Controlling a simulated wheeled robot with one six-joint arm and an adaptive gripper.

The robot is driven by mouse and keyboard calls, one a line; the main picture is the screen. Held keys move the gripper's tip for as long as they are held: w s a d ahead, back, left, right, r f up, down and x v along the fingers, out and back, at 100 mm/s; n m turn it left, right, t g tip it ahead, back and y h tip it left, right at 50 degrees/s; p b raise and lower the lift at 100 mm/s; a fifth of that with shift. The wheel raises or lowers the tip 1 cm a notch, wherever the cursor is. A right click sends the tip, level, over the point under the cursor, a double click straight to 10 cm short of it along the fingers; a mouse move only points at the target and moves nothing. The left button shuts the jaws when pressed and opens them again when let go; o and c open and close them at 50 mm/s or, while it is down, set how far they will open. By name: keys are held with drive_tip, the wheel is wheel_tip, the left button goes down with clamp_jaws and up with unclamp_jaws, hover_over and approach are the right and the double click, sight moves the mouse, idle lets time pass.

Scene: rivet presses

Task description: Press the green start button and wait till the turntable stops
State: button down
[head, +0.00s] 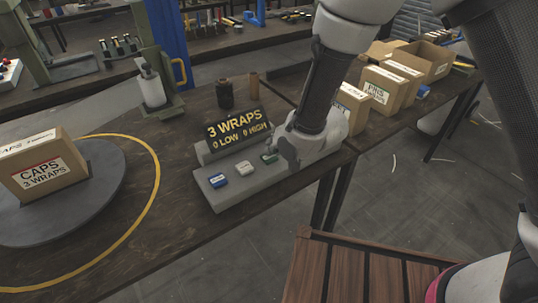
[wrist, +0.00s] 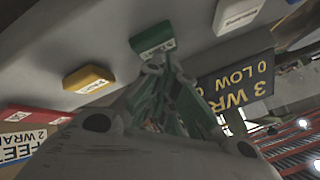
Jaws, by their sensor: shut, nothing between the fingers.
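The grey turntable (head: 60,225) carries a carton (head: 45,172) labelled CAPS 3 WRAPS. Whether it turns cannot be told from this.
A display (head: 237,129) reading 3 WRAPS, 0 LOW, 0 HIGH stands behind the buttons. The wrist view shows a yellow button (wrist: 88,79) beside the green one. A yellow ring (head: 155,180) surrounds the turntable. Cartons (head: 383,88) stand to the right, a green press (head: 160,75) behind.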

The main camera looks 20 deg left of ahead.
drive_tip(key=shift+r, duration=0.1)
idle(0.3)
drive_tip(key=shift+r, duration=0.8)
drive_tip(key=shift+r, duration=0.1)
wheel_tip(320, 180, up, 5)
drive_tip(key=shift+f, duration=0.1)
idle(0.8)
